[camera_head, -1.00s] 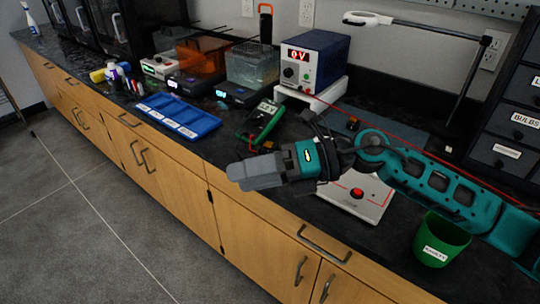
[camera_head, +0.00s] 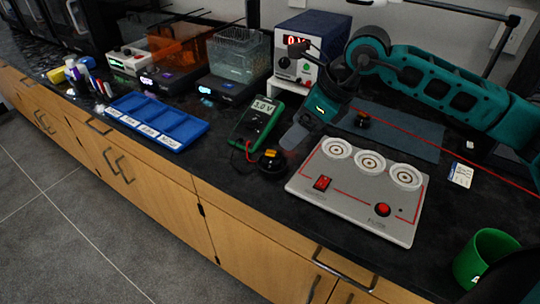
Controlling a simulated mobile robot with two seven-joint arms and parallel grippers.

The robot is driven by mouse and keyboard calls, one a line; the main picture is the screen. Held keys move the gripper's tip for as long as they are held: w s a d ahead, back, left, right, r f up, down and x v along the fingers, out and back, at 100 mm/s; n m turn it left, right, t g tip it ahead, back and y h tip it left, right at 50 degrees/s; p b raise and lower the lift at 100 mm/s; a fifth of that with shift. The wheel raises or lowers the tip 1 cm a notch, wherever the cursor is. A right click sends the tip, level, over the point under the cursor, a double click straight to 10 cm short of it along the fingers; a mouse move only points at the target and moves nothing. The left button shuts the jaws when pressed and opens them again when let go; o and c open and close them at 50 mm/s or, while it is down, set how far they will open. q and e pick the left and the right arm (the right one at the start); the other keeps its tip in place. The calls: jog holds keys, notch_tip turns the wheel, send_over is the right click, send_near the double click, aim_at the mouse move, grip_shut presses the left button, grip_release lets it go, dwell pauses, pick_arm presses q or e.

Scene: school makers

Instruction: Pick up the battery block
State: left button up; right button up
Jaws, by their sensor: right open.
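I cannot tell for sure which thing is the battery block. A small white block with blue print (camera_head: 461,174) lies at the right of the counter. Two small dark round pieces with yellow-orange tops also lie there, one near the multimeter (camera_head: 271,161) and one on the blue-grey mat (camera_head: 362,119). My right gripper (camera_head: 294,138) hangs over the counter between the multimeter and the grey board, pointing down and left. It is open, with nothing seen between its fingers. My left gripper is out of view.
The grey board (camera_head: 330,205) with three white rings lies in front of my right arm. A green multimeter (camera_head: 257,118), blue tray (camera_head: 160,118), power supply (camera_head: 300,66) and green cup (camera_head: 484,254) stand around. A red wire crosses the mat (camera_head: 405,132).

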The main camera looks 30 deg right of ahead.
aim_at(273, 154)
jog(key=x, duration=0.9)
jog(key=shift+f+b, duration=0.3)
jog(key=shift+f, duration=0.05)
jog(key=c, duration=1.3)
jog(key=shift+o, duration=0.2)
jog(key=shift+w+r, duration=0.1)
